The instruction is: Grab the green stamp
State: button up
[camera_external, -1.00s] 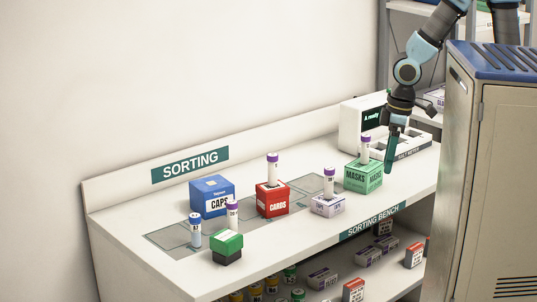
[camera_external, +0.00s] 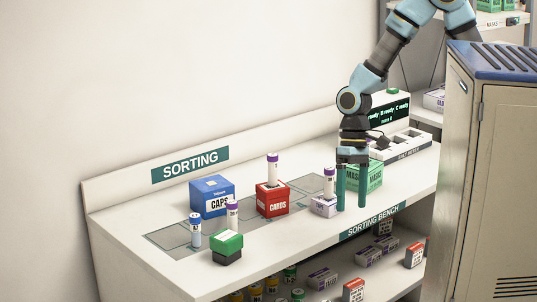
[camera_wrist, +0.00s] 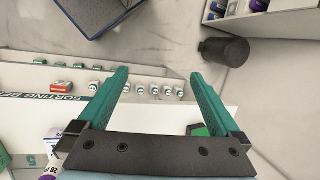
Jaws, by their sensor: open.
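The green stamp (camera_external: 228,243), a small block with a green top and black base, stands near the front left edge of the bench in the external view. My gripper (camera_external: 351,207) points down over the bench, well to the right of the stamp, in front of the green MASKS box (camera_external: 374,178). Its two teal fingers are apart with nothing between them. In the wrist view my gripper (camera_wrist: 160,80) also shows open. A small green patch (camera_wrist: 198,130) shows there beside the right finger; I cannot tell what it is.
A blue CAPS box (camera_external: 211,197), a red CARDS box (camera_external: 271,200) and a white box (camera_external: 325,206) stand on the bench (camera_external: 150,222) with purple-capped tubes nearby. A blue-capped tube (camera_external: 195,231) is left of the stamp. A tall cabinet (camera_external: 500,170) stands at right.

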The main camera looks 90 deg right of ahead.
jog(key=w+a+f+m+y+b, duration=0.2)
jog(key=w+a+f+m+y, duration=0.25)
jog(key=w, duration=0.25)
jog(key=m+t+y+b, duration=0.65)
jog(key=m+t, duration=0.35)
jog(key=m, duration=0.3)
send_over(217, 246)
jog(key=v, duration=0.5)
jog(key=shift+s+a+f+p, duration=0.1)
jog(key=shift+s+f+p, duration=0.1)
jog(key=shift+f+p, duration=0.35)
jog(key=shift+w+f, duration=0.1)
jog(key=shift+f, duration=0.25)
notch_tip(217, 246, down, 6)
jog(key=shift+r+p, duration=0.15)
jog(key=shift+p, duration=0.95)
jog(key=p+x, duration=0.1)
jog(key=x, duration=0.2)
jog(key=shift+w+a+p, duration=0.1)
jog(key=shift+a+p, duration=0.15)
jog(key=shift+p, duration=0.1)
jog(key=shift+w+a+f, duration=0.2)
jog(key=shift+w+a, duration=0.25)
jog(key=shift+a, duration=0.05)
